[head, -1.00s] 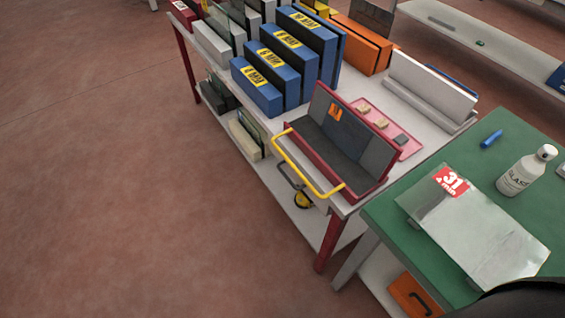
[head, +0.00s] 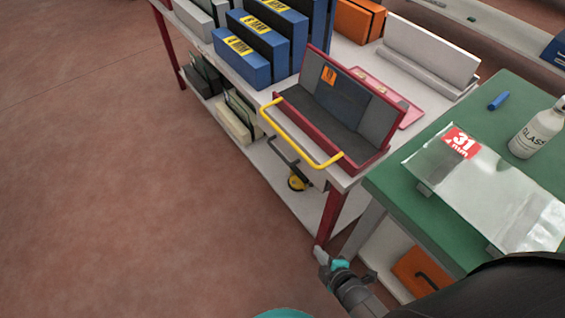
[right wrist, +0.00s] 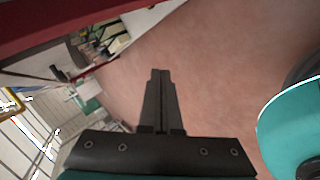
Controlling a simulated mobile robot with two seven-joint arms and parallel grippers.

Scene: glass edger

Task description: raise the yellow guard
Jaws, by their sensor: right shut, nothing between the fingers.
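The yellow guard (head: 301,137) is a bent yellow bar along the front of a red-framed edger with a grey trough (head: 339,106). It sits low, at the open front edge of the trough. My right gripper (head: 320,254) is at the bottom of the head view, below and apart from the guard, near the red table leg. Its dark fingers are together and empty in the right wrist view (right wrist: 160,75). A small yellow piece (right wrist: 12,103) shows at the left edge of that view; I cannot tell whether it is the guard. My left gripper is not in view.
The white table (head: 201,44) carries blue boxes (head: 271,42) left of the edger and a pink tray (head: 411,115) behind it. A green table (head: 395,192) with a glass sheet (head: 480,185) and a bottle (head: 537,130) stands to the right. The floor at left is clear.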

